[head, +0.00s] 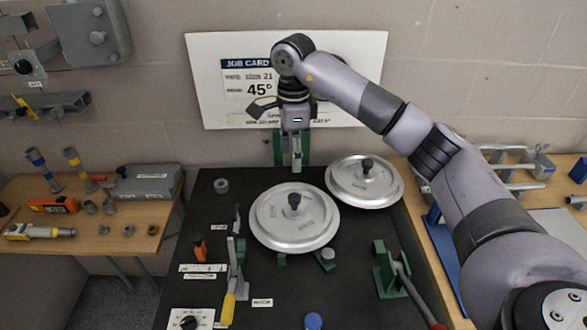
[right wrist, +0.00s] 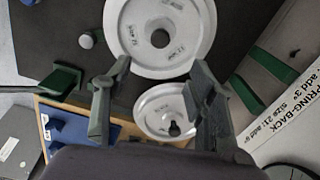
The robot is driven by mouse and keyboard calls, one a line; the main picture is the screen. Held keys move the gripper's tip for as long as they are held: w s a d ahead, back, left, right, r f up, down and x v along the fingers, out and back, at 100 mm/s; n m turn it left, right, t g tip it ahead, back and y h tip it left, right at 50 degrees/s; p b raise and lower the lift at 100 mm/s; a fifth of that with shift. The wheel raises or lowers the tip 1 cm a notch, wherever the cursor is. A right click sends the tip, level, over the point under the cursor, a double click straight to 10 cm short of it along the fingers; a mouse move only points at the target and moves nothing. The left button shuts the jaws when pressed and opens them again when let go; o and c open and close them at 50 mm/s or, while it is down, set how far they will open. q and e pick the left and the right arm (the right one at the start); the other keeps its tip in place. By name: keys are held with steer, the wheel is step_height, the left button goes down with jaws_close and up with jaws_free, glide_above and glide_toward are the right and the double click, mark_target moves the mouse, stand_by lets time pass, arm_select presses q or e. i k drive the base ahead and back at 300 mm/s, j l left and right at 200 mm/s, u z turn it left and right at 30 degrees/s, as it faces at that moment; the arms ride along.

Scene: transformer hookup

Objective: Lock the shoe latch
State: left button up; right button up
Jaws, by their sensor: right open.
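My right gripper (head: 297,160) hangs fingers down at the back of the black bench, beyond the large silver disc shoe (head: 278,232). Its two fingers are apart and empty in the right wrist view (right wrist: 160,66). The large disc (right wrist: 125,30) lies beyond the fingertips there, and a smaller disc (right wrist: 150,112) shows between the fingers. In the head view the smaller disc (head: 350,190) lies behind and right of the large one. A yellow-handled lever (head: 231,285) stands front left. A green bracket (head: 385,272) with a red-tipped bar stands front right. I cannot tell which part is the shoe latch. My left gripper is out of view.
A job card board (head: 225,55) stands behind the bench. A dial panel (head: 190,318) and a blue cap (head: 313,321) lie at the front. A side table (head: 70,225) at left holds tools; metal tubes (head: 500,168) lie at right. My right arm crosses the right side.

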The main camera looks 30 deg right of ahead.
mark_target(236, 219)
steer(key=k+j, duration=0.5)
steer(key=k, duration=0.2)
steer(key=k+j, duration=0.45)
steer(key=k, duration=0.2)
